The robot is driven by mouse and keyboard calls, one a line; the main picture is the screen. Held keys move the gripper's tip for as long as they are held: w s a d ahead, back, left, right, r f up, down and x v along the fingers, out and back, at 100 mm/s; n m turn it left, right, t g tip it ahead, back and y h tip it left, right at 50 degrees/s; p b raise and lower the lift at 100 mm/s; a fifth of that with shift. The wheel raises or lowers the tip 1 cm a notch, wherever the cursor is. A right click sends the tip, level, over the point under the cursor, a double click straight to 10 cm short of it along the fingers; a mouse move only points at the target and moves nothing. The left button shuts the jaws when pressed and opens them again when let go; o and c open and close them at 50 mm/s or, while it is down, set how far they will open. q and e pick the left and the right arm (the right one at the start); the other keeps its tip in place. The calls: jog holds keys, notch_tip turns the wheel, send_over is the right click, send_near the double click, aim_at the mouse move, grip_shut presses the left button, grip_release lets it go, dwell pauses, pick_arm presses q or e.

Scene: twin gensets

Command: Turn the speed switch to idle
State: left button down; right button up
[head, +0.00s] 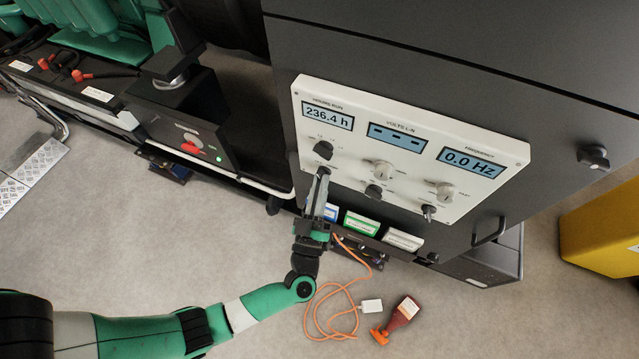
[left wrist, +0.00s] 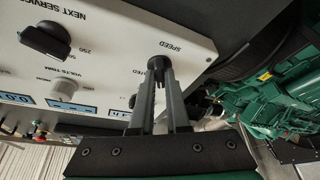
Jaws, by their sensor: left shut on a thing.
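The speed switch (left wrist: 157,63) is a small black knob on the white control panel (left wrist: 110,20), under the printed word SPEED in the left wrist view. My left gripper (left wrist: 159,78) is shut on it, with one finger on each side. The fingers hide much of the knob, and its pointer and position marks cannot be read. In the head view my left gripper (head: 322,174) reaches up from below to the lower left of the white panel (head: 408,130), and the switch is hidden behind its fingertips. My right gripper is not in view.
A larger black knob (head: 323,149) sits close above my left gripper. A grey knob (head: 383,170), a black knob (head: 374,190) and a key switch (head: 428,211) are to the right. The displays read 236.4 h and 0.0 Hz. An orange cable (head: 330,325) and a red bottle (head: 402,313) lie on the floor.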

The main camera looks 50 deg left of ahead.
pick_arm(q)
jog(key=shift+n, duration=0.4)
jog(key=c, duration=0.9)
grip_release()
jog(key=v, duration=1.1)
jog(key=shift+s+d, duration=0.2)
jog(key=shift+d, duration=0.05)
jog(key=shift+a, duration=0.1)
